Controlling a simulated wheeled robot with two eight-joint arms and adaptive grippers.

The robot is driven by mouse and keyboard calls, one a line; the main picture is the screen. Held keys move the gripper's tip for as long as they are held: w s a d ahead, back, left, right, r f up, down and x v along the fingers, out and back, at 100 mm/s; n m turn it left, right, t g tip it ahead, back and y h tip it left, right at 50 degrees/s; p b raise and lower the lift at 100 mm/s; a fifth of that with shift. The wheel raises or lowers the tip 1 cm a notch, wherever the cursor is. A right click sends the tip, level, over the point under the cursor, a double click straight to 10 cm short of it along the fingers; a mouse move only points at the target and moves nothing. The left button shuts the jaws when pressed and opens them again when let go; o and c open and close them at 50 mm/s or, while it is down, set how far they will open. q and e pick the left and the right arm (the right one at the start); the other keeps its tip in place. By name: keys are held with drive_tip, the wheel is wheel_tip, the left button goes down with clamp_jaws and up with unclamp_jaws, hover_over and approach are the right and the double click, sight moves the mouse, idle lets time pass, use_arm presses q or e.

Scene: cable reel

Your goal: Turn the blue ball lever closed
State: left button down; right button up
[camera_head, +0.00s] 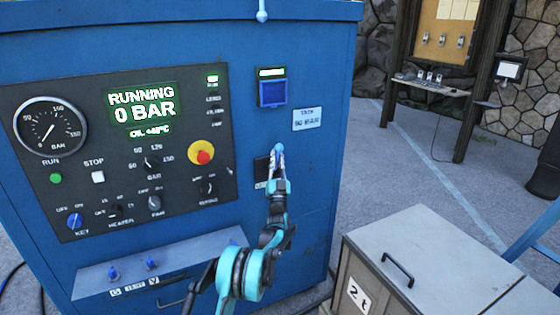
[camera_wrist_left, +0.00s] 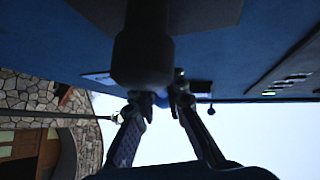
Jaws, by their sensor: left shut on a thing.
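The blue ball lever (camera_head: 278,149) is on the front of the blue cabinet, beside a small dark plate (camera_head: 261,167). Its ball shows at the tips of my left gripper (camera_head: 278,168), which is shut on it from below and in front. In the left wrist view, the two fingers (camera_wrist_left: 160,101) come up from below and close in at their tips beside a large dark rounded shape. The fingers and the dim light hide most of the lever there. My right gripper is not in view.
The control panel has a pressure gauge (camera_head: 50,127) and a lit display (camera_head: 141,108) reading "RUNNING 0 BAR". A light-blue knob (camera_head: 262,15) stands at the cabinet's top edge. A grey-lidded box (camera_head: 440,245) stands close by at right. Open paving lies behind it.

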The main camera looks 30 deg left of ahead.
use_arm(q)
drive_tip(key=shift+s+a+r+n+g+y, duration=0.15)
drive_tip(key=shift+n+g+y, duration=0.3)
drive_tip(key=shift+n+y, duration=0.45)
drive_tip(key=shift+s+n+g+y, duration=0.25)
drive_tip(key=shift+n+g+y, duration=0.15)
drive_tip(key=shift+n+y, duration=0.45)
drive_tip(key=shift+s+a+r+n+g+y, duration=0.15)
drive_tip(key=shift+n+g+y, duration=0.3)
drive_tip(key=shift+n+y, duration=0.45)
drive_tip(key=shift+s+f+n, duration=0.15)
drive_tip(key=shift+n, duration=0.2)
drive_tip(key=c, duration=1.6)
unclamp_jaws()
drive_tip(key=shift+o, duration=0.2)
drive_tip(key=shift+s+d+r, duration=0.1)
drive_tip(key=shift+s+r, duration=0.1)
drive_tip(key=shift+f, duration=0.2)
drive_tip(key=v, duration=1.1)
drive_tip(key=shift+s+d+f, duration=0.15)
drive_tip(key=shift+s+d, duration=0.15)
